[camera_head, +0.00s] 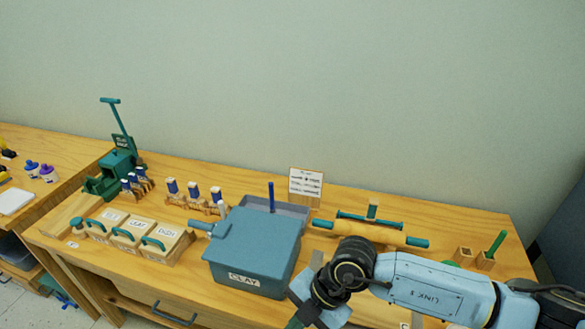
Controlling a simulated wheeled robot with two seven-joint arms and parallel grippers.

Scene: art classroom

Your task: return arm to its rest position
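My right arm (430,287) comes in from the right edge, low over the front of the wooden table. Its gripper (308,304) points down and left at the bottom of the picture, close to the right front side of the grey-blue CLAY box. Its fingertips are largely hidden or cut off, so I cannot tell whether it is open or shut. A small green piece (294,323) shows at its lower end; I cannot tell if it is held. My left gripper is not in view.
The lidded CLAY box (250,245) stands mid-table. Behind my arm are a rolling pin (372,232) and a sign card (305,184). Labelled boxes with green handles (135,233), stamps on a rack (195,195) and a green press (112,170) stand left. Wooden holders (474,257) stand right.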

